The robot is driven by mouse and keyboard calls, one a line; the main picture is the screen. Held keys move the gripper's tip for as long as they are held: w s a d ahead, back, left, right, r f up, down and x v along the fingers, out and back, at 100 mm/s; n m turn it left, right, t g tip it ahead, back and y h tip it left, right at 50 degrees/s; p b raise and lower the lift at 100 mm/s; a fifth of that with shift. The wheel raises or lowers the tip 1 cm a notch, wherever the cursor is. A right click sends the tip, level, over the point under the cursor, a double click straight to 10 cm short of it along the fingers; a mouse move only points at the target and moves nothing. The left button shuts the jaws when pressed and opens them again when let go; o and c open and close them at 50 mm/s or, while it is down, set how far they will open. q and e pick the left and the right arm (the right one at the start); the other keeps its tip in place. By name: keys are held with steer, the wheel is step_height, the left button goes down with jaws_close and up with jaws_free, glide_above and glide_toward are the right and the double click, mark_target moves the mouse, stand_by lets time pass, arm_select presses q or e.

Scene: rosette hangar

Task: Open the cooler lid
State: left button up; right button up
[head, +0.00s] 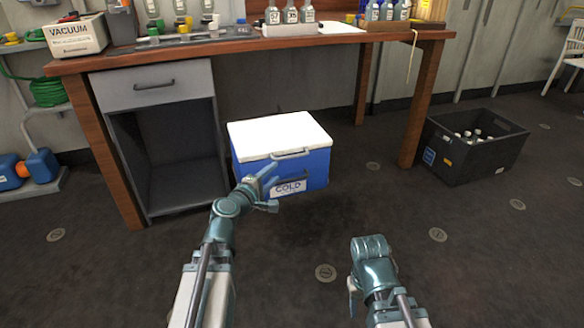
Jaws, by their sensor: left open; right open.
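The blue cooler (308,172) stands on the floor under the wooden bench, with a "COLD" label on its front. Its white lid (275,133) is shut flat on top. A handle (290,154) shows at the lid's front edge. My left gripper (267,188) is open in front of the cooler's front left part, below the lid edge, and covers some of that face. I cannot tell if it touches the cooler. My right gripper (369,243) is open and empty over the floor, right of and nearer than the cooler. Its fingers are mostly hidden.
The wooden bench (330,40) with bottles on top overhangs the cooler. A grey drawer cabinet (155,85) stands just left of it. A black crate (475,163) with bottles sits on the floor at right. The floor in front is clear.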

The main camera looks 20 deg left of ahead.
mark_target(293, 157)
arm_select(q)
steer(key=shift+w+a, duration=0.1)
steer(key=b+x, duration=0.1)
steer(key=x, duration=1.2)
steer(key=shift+w+b, duration=0.35)
steer(key=shift+b, duration=0.05)
jaws_close()
stand_by(0.9)
